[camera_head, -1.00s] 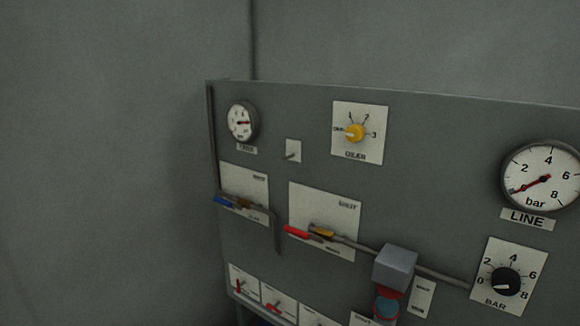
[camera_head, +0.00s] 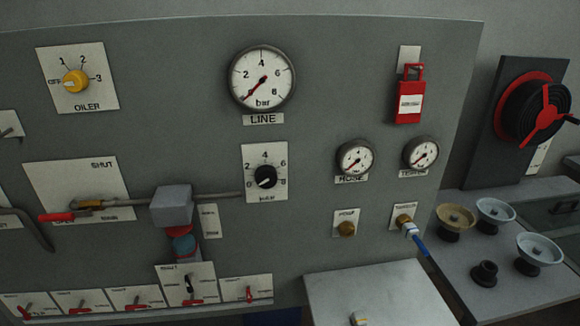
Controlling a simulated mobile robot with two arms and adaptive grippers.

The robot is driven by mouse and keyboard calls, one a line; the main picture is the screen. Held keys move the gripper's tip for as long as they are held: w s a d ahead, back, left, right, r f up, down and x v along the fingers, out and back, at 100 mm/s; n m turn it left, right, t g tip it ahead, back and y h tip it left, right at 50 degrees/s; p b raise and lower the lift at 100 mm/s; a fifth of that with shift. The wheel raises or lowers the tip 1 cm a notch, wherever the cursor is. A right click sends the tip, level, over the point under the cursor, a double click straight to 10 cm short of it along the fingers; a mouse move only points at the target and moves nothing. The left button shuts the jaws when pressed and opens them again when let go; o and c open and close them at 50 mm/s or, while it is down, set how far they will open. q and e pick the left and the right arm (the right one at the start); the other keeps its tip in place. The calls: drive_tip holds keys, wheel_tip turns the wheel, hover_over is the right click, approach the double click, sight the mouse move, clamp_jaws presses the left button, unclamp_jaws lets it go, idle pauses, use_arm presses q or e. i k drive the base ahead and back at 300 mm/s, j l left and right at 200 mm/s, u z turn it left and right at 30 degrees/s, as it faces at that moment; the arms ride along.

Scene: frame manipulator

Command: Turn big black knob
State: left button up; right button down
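The big black knob (camera_head: 265,176) sits on a white square plate (camera_head: 252,193) with a dial scale from 0 to 8, near the middle of the grey panel (camera_head: 330,235). Its pale pointer mark is at the lower left, near the 0. The round LINE gauge (camera_head: 262,78) is above it, with its red needle pointing to the lower left. Neither of my grippers shows in the head view, and nothing touches the knob.
A grey box-shaped part (camera_head: 171,205) on a pipe is left of the knob. A yellow OILER knob (camera_head: 75,81) is at the upper left. A metal shelf (camera_head: 380,290) juts out below. A hose reel (camera_head: 530,110) and several handwheels stand at the right.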

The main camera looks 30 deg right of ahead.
sight(266, 176)
drive_tip(key=z, duration=0.9)
